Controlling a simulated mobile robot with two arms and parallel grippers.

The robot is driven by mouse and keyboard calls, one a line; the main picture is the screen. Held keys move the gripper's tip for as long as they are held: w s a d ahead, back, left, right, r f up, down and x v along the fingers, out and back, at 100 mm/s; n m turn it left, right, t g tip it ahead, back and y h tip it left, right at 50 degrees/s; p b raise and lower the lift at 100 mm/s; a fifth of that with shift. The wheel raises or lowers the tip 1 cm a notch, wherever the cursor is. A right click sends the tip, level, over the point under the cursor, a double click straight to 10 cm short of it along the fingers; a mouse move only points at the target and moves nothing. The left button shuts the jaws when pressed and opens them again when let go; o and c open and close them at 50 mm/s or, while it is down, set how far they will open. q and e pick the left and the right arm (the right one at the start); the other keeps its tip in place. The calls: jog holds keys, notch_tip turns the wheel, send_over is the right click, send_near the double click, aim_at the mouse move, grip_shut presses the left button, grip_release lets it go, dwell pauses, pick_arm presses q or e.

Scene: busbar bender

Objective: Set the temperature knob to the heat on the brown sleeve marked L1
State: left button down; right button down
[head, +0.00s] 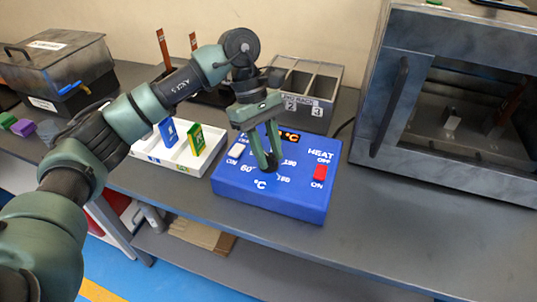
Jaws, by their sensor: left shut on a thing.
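The blue control box (300,207) sits on the grey bench. Its dial carries printed numbers such as 60 and 180 and a °C mark. My left gripper (267,165) reaches down from above, its fingers shut at the middle of the dial, on the temperature knob. The fingers hide the knob and its pointer. A small display (289,136) with orange digits is partly covered and unreadable. Two upright brown strips (163,48) (193,42) stand behind my arm; no L1 mark is readable on them. My right gripper is out of view.
A red HEAT switch (320,172) and a white switch (237,150) flank the dial. A white tray (183,166) holds blue and green pieces. A grey numbered bin (310,110) stands behind. An oven (450,165) fills the right; bench front right is clear.

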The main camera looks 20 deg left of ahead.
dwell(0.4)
pick_arm(q)
jog(key=c, duration=1.1)
grip_release()
jog(key=shift+o, duration=0.2)
jog(key=b+v, duration=0.1)
jog(key=v, duration=0.6)
jog(key=shift+a+r, duration=0.15)
jog(key=shift+r, duration=0.2)
jog(key=shift+w+r, duration=0.1)
